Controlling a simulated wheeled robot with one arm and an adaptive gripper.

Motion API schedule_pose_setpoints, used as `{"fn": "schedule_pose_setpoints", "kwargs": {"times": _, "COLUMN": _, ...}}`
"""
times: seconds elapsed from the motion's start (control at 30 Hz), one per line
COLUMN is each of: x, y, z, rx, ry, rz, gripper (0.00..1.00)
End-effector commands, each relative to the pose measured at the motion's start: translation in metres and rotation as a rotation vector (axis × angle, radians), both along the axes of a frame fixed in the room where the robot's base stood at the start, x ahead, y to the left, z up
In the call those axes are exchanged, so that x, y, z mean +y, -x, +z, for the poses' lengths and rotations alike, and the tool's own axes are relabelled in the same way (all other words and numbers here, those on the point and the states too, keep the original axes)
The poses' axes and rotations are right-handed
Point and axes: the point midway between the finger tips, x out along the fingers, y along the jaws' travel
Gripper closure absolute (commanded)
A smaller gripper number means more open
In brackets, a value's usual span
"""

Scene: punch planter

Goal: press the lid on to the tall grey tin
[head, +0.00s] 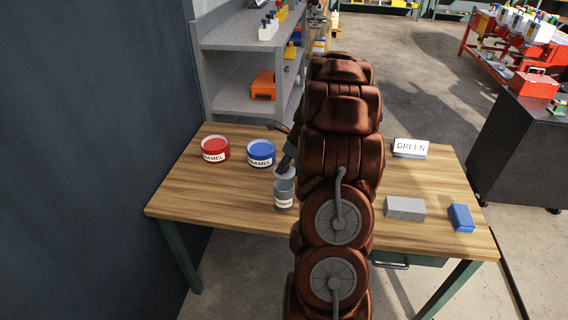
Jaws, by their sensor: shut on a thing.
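The tall grey tin (284,198) stands upright on the wooden table (240,213) and carries a pale label. A light grey lid (285,174) is at the top of the tin, below my dark gripper (287,165). My gripper is shut on the lid. The lid looks close over the tin's mouth, but I cannot tell whether it touches the rim or is seated. My brown arm hides the table just right of the tin.
A red enamel tin (215,149) and a blue enamel tin (261,153) stand at the back left. Right of my arm are a "GREEN" sign (410,147), a grey block (405,208) and a blue block (461,217). A grey shelf (236,106) stands behind. The table's front left is clear.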

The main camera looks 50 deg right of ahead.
Motion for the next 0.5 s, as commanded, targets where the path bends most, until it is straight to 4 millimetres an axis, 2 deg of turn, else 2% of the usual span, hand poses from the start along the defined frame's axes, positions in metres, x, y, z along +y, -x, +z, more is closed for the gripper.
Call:
{"fn": "schedule_pose_setpoints", "kwargs": {"times": 0.1, "x": 0.0, "y": 0.0, "z": -0.013, "rx": 0.0, "ry": -0.001, "rz": 0.0, "gripper": 1.0}}
{"fn": "schedule_pose_setpoints", "kwargs": {"times": 0.5, "x": 0.001, "y": 0.0, "z": -0.04, "rx": 0.002, "ry": -0.003, "rz": 0.002, "gripper": 1.0}}
